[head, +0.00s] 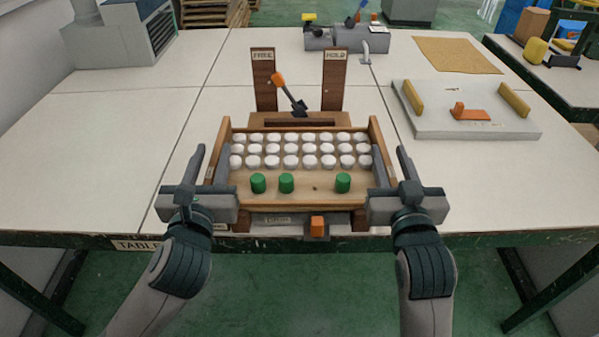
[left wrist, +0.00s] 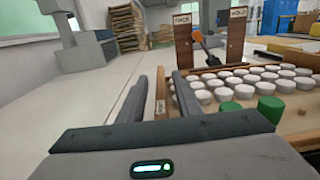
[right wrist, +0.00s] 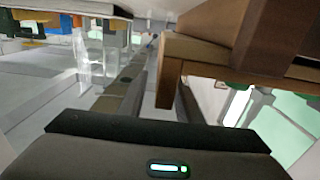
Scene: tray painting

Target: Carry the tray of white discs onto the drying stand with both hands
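The wooden tray (head: 310,196) holds rows of white discs (head: 291,161) and three green pegs (head: 287,183). It sits in a wooden fixture at the table's front edge. My left gripper (head: 207,160) is at its left wall (left wrist: 160,95), with a finger on each side and a visible gap. My right gripper (head: 393,160) is at the right wall (head: 382,150) in the same way; its fingers look apart in the right wrist view. A grey platform (head: 440,125) with two tan bars and an orange block, at right, looks like the drying stand; its label is unreadable.
Behind the tray, an orange-handled lever (head: 288,92) leans left, toward the FREE post (head: 264,80); the HOLD post (head: 335,80) is right. An orange block (head: 317,227) sits on the front. Grey equipment (head: 345,38) and a tan mat (head: 455,55) lie behind.

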